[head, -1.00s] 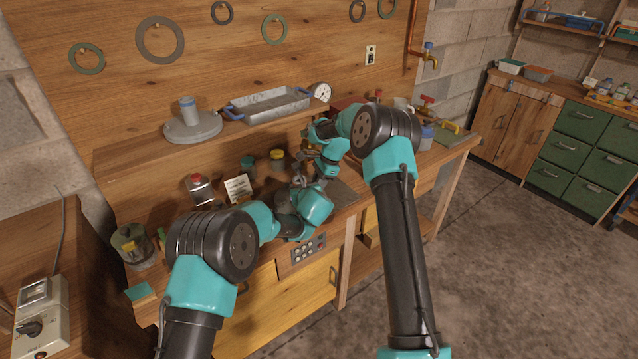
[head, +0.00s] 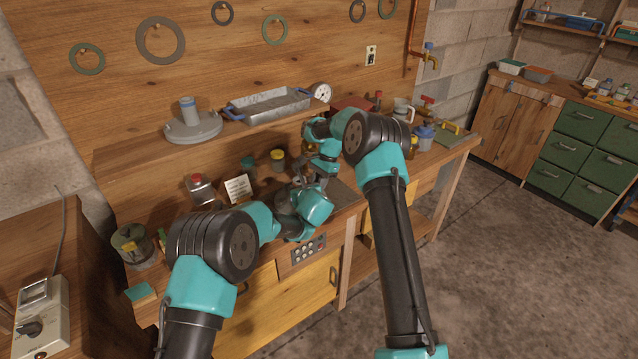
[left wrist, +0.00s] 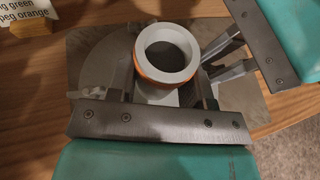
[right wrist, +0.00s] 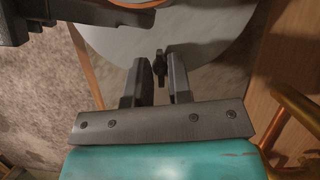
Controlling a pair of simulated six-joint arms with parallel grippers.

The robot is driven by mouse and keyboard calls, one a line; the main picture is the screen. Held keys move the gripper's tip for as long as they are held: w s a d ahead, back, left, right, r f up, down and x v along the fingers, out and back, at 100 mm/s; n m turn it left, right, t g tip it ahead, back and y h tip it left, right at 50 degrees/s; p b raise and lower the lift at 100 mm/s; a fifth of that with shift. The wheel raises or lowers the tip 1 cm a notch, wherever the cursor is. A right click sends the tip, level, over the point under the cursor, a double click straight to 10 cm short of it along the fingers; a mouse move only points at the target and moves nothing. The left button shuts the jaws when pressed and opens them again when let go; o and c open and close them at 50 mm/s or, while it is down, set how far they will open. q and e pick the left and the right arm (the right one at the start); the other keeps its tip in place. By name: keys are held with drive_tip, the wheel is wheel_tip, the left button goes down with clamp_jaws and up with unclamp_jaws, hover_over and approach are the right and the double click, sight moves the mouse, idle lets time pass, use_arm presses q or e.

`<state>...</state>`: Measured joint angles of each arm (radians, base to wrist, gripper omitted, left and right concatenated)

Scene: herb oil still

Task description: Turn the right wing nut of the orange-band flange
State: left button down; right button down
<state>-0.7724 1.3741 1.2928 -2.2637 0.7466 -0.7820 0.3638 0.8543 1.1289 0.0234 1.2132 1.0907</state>
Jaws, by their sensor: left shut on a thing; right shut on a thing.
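The orange-band flange (left wrist: 163,75) is a pale ring with an orange band, upright on a grey plate in the left wrist view. My left gripper (left wrist: 168,88) has its fingers on either side of it and is shut on it. My right gripper (left wrist: 220,62) reaches in from the right beside the flange. In the right wrist view a small dark wing nut (right wrist: 160,66) stands between the tips of my right gripper (right wrist: 162,80), which is shut on it. Part of the orange band shows at the top edge there. In the head view my arms mostly hide the flange.
A written card (head: 238,188), a red-capped can (head: 199,188) and a yellow-lidded jar (head: 278,158) stand left of the grippers on the bench. A metal tray (head: 268,106) sits on the shelf behind. The two grippers are very close together.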

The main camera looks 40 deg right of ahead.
drive_tip(key=c, duration=1.1)
unclamp_jaws()
drive_tip(key=v, duration=1.2)
